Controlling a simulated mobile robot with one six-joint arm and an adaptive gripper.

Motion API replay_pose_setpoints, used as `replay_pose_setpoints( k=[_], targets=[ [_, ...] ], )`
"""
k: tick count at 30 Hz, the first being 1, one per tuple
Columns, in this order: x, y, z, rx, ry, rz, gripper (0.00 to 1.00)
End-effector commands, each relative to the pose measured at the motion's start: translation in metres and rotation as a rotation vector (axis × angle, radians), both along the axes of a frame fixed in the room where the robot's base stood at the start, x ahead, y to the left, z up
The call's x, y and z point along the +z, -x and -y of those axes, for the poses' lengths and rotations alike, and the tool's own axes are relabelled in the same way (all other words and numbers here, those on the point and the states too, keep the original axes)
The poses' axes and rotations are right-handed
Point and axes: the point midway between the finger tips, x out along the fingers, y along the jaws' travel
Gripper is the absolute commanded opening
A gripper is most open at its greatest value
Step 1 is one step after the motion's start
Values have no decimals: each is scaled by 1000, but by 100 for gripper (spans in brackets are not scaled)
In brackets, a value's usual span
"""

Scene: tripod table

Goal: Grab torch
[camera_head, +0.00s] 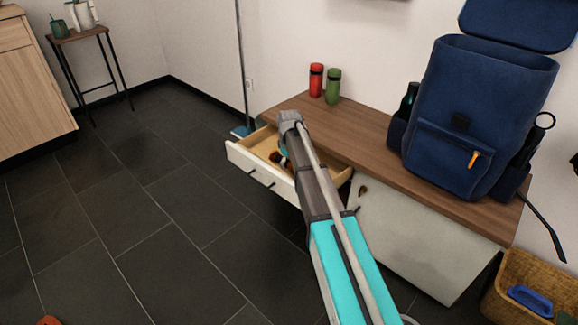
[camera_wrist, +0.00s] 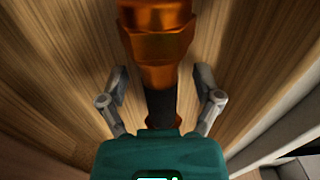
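The torch (camera_wrist: 158,45) has a shiny orange head and a narrower black body. In the wrist view it lies over a wooden surface, with its black part running down between my fingers. My gripper (camera_wrist: 161,90) is open, one finger on each side of the torch, with gaps visible between the fingers and the black body. The lower end of the torch is hidden behind my gripper's teal body. In the head view, my arm reaches over the open drawer (camera_head: 240,158), and a small orange and black part of the torch (camera_head: 276,157) shows beside it.
The drawer is in a low wooden-topped cabinet (camera_head: 365,150). On top stand a red bottle (camera_head: 316,80), a green bottle (camera_head: 332,87) and a large blue backpack (camera_head: 470,115). A wicker basket (camera_head: 515,310) is at lower right. The dark floor (camera_head: 130,220) at left is mostly clear.

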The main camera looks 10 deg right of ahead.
Motion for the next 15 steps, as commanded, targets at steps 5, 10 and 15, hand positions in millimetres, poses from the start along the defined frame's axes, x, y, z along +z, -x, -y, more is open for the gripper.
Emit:
replay_pose_setpoints(
  k=[5,10,15],
  targets=[
    [0,0,0,0,0,0,49],
    [0,0,0,0,0,0,18],
    [0,0,0,0,0,0,0]
  ],
)
